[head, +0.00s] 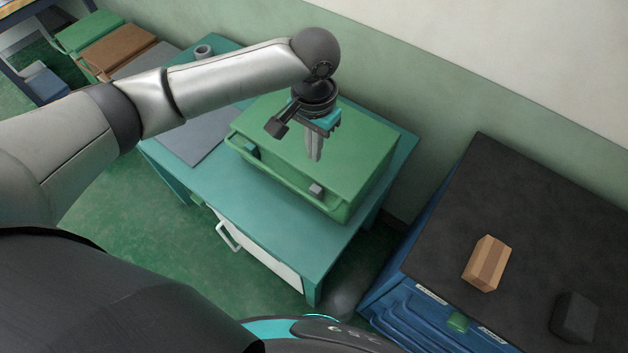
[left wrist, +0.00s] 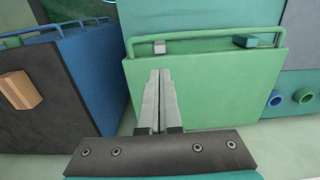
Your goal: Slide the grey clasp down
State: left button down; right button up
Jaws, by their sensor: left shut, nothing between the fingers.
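A green box (head: 350,150) with a carrying handle along its front lies on a teal table. The small grey clasp (head: 316,190) sits at the front edge of its lid, toward the right. My left gripper (head: 314,159) is shut and empty, pointing down over the lid behind the grey clasp. In the left wrist view the shut fingers (left wrist: 159,72) point toward the grey clasp (left wrist: 159,47), with a gap visible between them. My right gripper is out of view.
The teal table (head: 268,205) has bare top in front of the box and a grey mat (head: 190,140) left of it. A blue cabinet with a dark top (head: 540,190) stands to the right, bearing a wooden block (head: 487,263) and a dark block (head: 574,318).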

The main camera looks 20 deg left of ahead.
aim_at(313, 190)
pick_arm(q)
notch_tip(313, 190, down, 13)
jog(key=shift+f+b, duration=0.1)
jog(key=shift+b, duration=0.4)
notch_tip(313, 190, down, 4)
jog(key=shift+r+b, duration=0.25)
jog(key=shift+b, duration=0.55)
jog(key=shift+s, duration=0.2)
jog(key=shift+r, duration=0.1)
jog(key=shift+w+r+p, duration=0.1)
jog(key=shift+r+p, duration=0.4)
jog(key=shift+p, duration=0.35)
notch_tip(313, 190, up, 4)
jog(key=p, duration=0.3)
jog(key=shift+f+p, duration=0.25)
jog(key=shift+p, duration=0.15)
notch_tip(313, 190, up, 10)
jog(key=shift+p, duration=0.3)
jog(key=shift+w+f, duration=0.1)
